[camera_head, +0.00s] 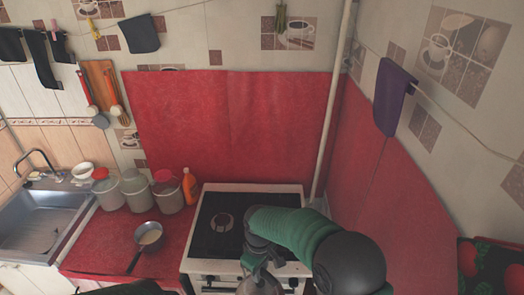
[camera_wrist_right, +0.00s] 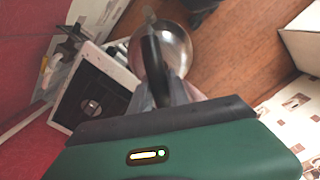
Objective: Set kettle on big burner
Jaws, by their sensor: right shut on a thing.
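The kettle (camera_wrist_right: 178,50) is a shiny metal vessel with a dark handle. My right gripper (camera_wrist_right: 165,92) is shut on the kettle's handle in the right wrist view. In the head view the kettle (camera_head: 262,284) shows only in part at the bottom edge, below my gripper (camera_head: 258,262) and in front of the stove. The white stove (camera_head: 197,240) has a dark top. One round burner (camera_head: 223,222) shows on its left part; my green right arm covers much of the right part, so I cannot compare burner sizes. My left gripper is not in view.
A pan (camera_head: 148,236) sits on the red counter (camera_head: 95,255) left of the stove. Several lidded containers (camera_head: 136,188) and an orange bottle (camera_head: 190,186) stand behind it. A sink (camera_head: 40,225) is at far left. A pipe (camera_head: 333,110) rises behind the stove.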

